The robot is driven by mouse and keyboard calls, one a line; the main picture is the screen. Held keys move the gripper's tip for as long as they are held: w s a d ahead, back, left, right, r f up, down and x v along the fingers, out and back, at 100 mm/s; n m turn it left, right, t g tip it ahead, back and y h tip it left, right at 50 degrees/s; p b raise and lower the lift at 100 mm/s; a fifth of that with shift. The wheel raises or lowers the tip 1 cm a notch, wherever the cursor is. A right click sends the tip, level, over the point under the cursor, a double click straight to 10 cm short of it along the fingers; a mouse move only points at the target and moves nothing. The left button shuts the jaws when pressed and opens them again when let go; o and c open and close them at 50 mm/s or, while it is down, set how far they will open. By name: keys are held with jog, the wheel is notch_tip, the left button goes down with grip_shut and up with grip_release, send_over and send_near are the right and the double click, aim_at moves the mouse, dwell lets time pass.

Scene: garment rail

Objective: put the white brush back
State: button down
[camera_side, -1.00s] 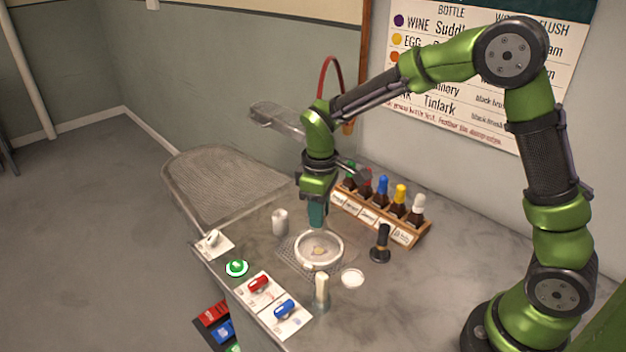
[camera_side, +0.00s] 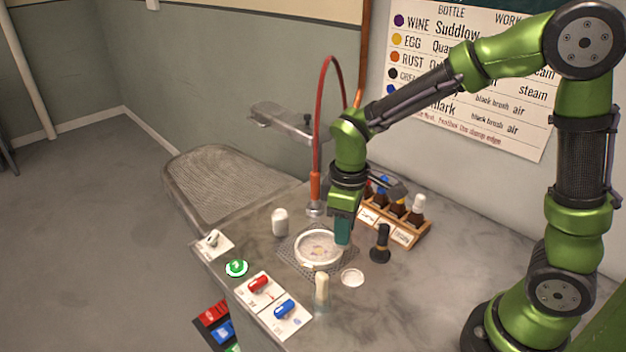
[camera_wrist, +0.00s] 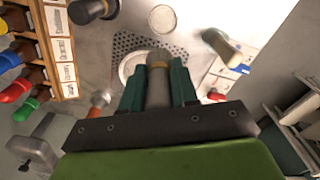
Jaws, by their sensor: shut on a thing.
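My gripper (camera_side: 343,238) is shut on the white brush (camera_wrist: 158,88), which looks greyish with a tan band in the wrist view. In the side view the fingers hide the brush. They are over the right edge of the white ring (camera_side: 300,256), whose cloth shows a small stain. A round white dish (camera_side: 352,278), seemingly a brush stand, is empty to the right and nearer the front; it also shows in the wrist view (camera_wrist: 162,18). The black brush (camera_side: 382,238) stands upright on a dark round base, right of my gripper.
A wooden rack (camera_side: 406,238) of coloured bottles stands behind. A red hose with a nozzle (camera_side: 315,188) hangs behind the ring. A white cylinder (camera_side: 280,222) is left; a cream post (camera_side: 321,290) is in front. Coloured switches (camera_side: 258,284) line the front edge. The right counter is clear.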

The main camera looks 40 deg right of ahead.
jog(key=shift+s+d+f, duration=0.1)
jog(key=shift+s+f, duration=0.4)
jog(key=shift+f, duration=0.5)
jog(key=shift+s+f, duration=0.5)
jog(key=shift+f, duration=0.5)
jog(key=shift+s+d+f, duration=0.1)
jog(key=shift+s+f, duration=0.4)
jog(key=shift+f, duration=0.5)
jog(key=shift+f, duration=0.6)
jog(key=shift+f, duration=0.25)
jog(key=shift+f, duration=0.15)
jog(key=c, duration=0.8)
grip_release()
jog(key=shift+o, duration=0.5)
